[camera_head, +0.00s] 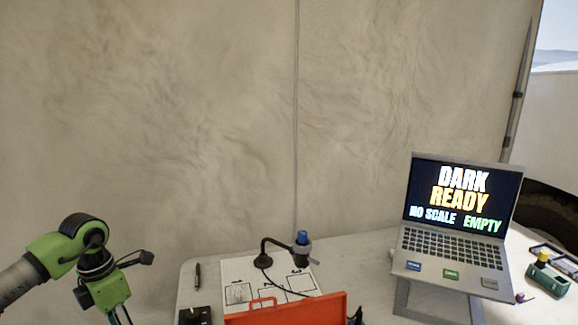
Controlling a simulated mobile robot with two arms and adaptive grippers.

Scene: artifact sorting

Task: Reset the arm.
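My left arm comes in from the left, a green and black arm bent at its joint. Its gripper fingers are cut off by the bottom edge, so I cannot see whether they are open or shut. My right arm and gripper are not in view. A white table (373,263) stands ahead. On it an open laptop (462,192) shows "DARK READY NO SCALE EMPTY".
An orange-red case (285,312) lies at the front edge of the view. Behind it a black stand with a blue-topped part (302,238) sits on a printed sheet (236,270). A dark pen (197,275) lies left. A green device (547,281) is at right.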

